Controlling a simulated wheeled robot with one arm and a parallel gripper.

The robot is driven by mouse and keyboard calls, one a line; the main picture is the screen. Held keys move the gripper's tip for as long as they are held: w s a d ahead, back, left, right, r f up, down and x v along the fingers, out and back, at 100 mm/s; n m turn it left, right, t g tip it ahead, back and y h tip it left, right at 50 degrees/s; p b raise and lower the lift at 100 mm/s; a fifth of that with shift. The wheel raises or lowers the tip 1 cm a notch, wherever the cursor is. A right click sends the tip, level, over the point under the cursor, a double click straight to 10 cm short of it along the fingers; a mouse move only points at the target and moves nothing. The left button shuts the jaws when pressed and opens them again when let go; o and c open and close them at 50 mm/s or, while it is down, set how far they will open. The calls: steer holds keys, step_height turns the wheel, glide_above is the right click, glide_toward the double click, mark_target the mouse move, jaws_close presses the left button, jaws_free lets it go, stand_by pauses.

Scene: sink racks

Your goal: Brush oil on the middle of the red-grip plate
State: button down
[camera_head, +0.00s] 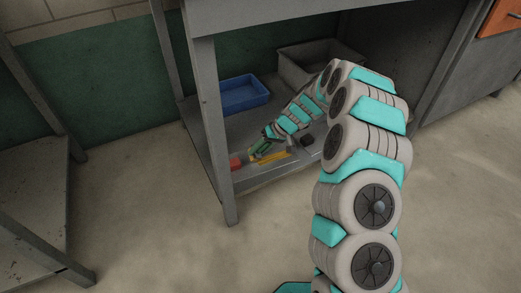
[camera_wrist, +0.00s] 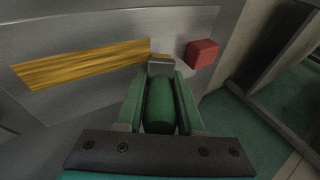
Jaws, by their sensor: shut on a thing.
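My gripper (camera_wrist: 160,100) is shut on a green-handled brush (camera_wrist: 160,106), whose handle lies between the two green fingers. The brush's metal collar and short tan tip point away from me, at the right end of a yellow streaked strip (camera_wrist: 80,65). I cannot tell whether the tip touches. A red block-like grip (camera_wrist: 202,53) is just right of the tip, beside a grey metal surface that seems to be the plate (camera_wrist: 115,42). In the head view, my gripper (camera_head: 261,147) is low over the lower shelf, between the red grip (camera_head: 236,163) and the yellow strip (camera_head: 274,158).
A blue tray (camera_head: 240,106) and a grey bin (camera_head: 296,70) stand farther back on the lower shelf (camera_head: 215,130). A small dark object (camera_head: 307,141) lies right of the strip. A table leg (camera_head: 212,130) rises close left of the gripper, with the tabletop above.

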steer(key=shift+r+p, duration=0.8)
steer(key=shift+r, duration=3.2)
steer(key=shift+d, duration=0.1)
